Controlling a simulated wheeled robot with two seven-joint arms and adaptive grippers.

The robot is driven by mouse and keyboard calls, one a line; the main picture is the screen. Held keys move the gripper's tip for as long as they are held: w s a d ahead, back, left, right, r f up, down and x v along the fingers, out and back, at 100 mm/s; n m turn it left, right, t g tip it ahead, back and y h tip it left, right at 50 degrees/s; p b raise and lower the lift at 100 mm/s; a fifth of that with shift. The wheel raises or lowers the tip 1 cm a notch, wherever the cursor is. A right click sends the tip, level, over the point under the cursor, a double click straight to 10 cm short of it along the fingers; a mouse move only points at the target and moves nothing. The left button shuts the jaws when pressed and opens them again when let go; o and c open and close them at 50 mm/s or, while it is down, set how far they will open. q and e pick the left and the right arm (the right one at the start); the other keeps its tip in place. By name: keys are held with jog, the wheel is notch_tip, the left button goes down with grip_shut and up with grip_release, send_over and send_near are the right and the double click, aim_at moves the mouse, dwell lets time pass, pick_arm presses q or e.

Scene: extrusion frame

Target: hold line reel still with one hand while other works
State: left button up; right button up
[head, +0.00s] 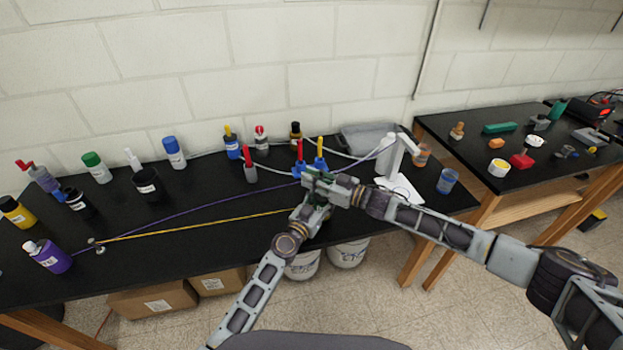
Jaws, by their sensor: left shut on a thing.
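My left gripper (309,213) is at the table's front edge, where a taut yellow line (190,228) ends. It is shut on what seems to be the line reel, which is mostly hidden by the gripper. The yellow line runs left to a small metal anchor (98,246). A purple line (200,207) runs from near that anchor past the right gripper towards a white stand (392,160).
Several bottles with coloured caps stand along the back and left of the black table (210,245). A second table (470,150) with small parts is at right. White buckets (348,253) and cardboard boxes (152,302) are below.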

jog(key=o, duration=0.5)
jog(key=shift+d, duration=0.2)
jog(key=v, duration=1.1)
jog(key=shift+s+d, duration=0.25)
dwell(0.4)
